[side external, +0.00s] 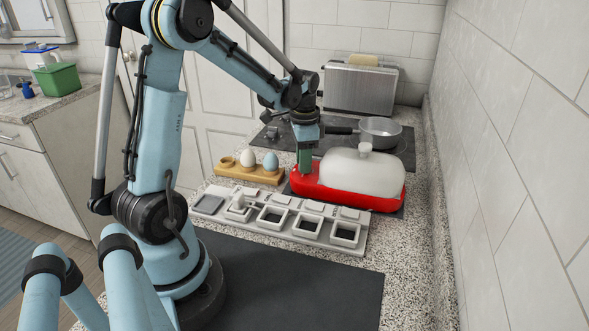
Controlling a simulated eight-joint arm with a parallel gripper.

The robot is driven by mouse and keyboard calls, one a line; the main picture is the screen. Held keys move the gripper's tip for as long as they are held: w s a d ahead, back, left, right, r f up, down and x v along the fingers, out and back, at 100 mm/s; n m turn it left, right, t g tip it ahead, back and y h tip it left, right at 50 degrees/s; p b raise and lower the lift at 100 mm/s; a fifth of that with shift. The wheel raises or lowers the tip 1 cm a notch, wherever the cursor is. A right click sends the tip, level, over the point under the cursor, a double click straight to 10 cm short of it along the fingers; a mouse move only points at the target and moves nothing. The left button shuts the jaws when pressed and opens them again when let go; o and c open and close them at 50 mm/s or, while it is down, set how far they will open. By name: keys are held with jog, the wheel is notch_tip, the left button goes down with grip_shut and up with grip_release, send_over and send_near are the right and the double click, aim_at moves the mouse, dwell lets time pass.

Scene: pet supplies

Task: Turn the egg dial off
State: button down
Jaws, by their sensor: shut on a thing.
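A red appliance base (372,200) with a frosted white domed lid (360,172) stands on the counter in the side external view. My gripper (305,170) points down at the left end of the red base, beside the lid. It is shut on the egg dial there, and the jaws hide the dial, so its setting cannot be read. A wooden egg holder (262,180) stands to the left, with a white egg (248,158) and a blue egg (271,161) upright in it and one empty cup.
A pale grey tray with several square compartments (318,241) lies in front of the red base. Behind stand a hob with a metal pan (381,131) and a steel toaster (358,90). The tiled wall is close on the right. A dark mat (310,290) lies clear in front.

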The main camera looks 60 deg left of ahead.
jog(key=n, duration=0.4)
jog(key=shift+n, duration=2.1)
jog(key=c, duration=0.9)
grip_release()
jog(key=shift+r, duration=0.1)
notch_tip(320, 180, up, 12)
jog(key=shift+f, duration=0.1)
jog(key=shift+d, duration=0.1)
